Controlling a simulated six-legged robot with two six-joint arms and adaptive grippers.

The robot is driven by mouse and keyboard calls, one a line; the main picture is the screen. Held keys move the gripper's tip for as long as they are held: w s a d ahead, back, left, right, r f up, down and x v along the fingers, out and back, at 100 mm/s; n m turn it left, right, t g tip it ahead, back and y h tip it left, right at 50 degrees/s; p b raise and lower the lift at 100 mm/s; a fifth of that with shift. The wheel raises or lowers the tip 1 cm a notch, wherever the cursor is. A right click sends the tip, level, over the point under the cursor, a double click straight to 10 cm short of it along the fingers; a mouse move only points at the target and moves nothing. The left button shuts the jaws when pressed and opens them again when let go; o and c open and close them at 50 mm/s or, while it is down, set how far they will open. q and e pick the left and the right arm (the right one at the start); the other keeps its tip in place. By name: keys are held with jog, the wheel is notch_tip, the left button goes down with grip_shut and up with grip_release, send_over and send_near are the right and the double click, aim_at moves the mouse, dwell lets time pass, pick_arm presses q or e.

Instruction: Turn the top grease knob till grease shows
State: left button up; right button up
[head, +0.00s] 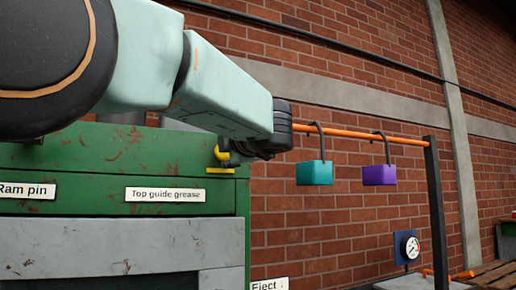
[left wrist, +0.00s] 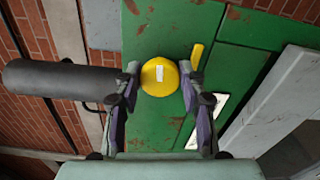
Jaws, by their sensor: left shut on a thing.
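The round yellow grease knob (left wrist: 158,76) has a white mark on its face and sits on the green machine face. My left gripper (left wrist: 158,90) is shut on it, one finger on each side. In the head view my left gripper (head: 236,157) is at the machine's upper right corner, where a yellow part (head: 221,153) shows and the arm hides most of the knob. The "Top guide grease" label (head: 165,194) is lower left of it. A short yellow strip (left wrist: 197,56) is beside the knob; I cannot tell whether it is grease. My right gripper is out of view.
The green machine (head: 105,155) has a grey panel (head: 100,245) below its labels. A gauge (head: 410,247) is farther right, before the brick wall.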

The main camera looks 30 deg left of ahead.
pick_arm(q)
jog(key=shift+m, duration=0.5)
jog(key=o, duration=1.1)
